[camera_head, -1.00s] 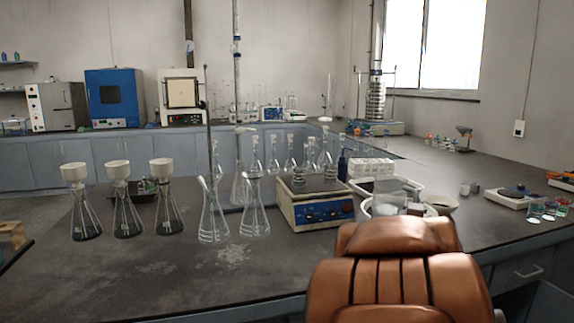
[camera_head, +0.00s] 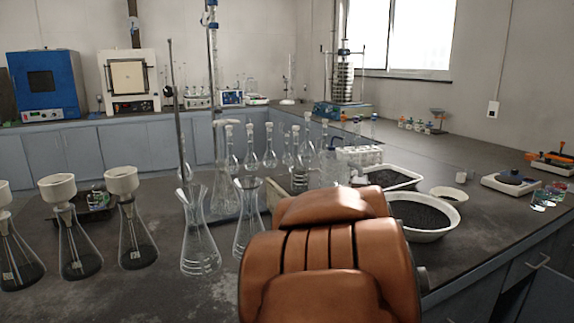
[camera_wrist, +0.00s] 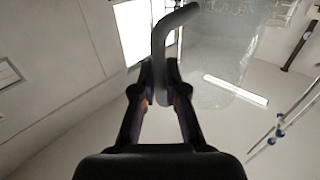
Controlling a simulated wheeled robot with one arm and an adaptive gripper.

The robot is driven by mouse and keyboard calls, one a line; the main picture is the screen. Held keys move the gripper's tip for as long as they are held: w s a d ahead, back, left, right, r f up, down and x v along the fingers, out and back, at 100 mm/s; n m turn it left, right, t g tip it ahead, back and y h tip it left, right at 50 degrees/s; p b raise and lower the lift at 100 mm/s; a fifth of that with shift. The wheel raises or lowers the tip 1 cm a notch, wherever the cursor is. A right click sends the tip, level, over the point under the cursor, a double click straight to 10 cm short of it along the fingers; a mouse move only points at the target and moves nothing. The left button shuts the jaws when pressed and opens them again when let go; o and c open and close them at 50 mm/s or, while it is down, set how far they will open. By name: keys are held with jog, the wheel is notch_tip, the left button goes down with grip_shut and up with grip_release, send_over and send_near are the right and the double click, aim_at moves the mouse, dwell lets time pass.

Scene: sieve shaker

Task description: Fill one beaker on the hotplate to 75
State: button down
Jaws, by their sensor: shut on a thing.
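In the wrist view my gripper (camera_wrist: 163,85) is shut on the grey curved handle (camera_wrist: 160,42) of a clear vessel (camera_wrist: 225,50), which looks like a jug with faint markings. In the head view a clear vessel (camera_head: 335,168) shows just beyond my brown arm, apparently the held one. My gripper is hidden there. The hotplate (camera_head: 273,196) is mostly hidden behind my arm; only its left edge shows. A beaker (camera_head: 299,178) stands on it, partly covered. The second beaker cannot be made out clearly. The liquid level in the vessel and beakers cannot be told.
Two conical flasks (camera_head: 199,240) stand left of the hotplate, close to my arm. Several flasks with white funnels (camera_head: 78,240) are farther left. Volumetric flasks (camera_head: 250,150) and a tall stand (camera_head: 180,120) are behind. Dark-filled bowls (camera_head: 420,216) lie to the right.

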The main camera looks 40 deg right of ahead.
jog(key=shift+w, duration=0.45)
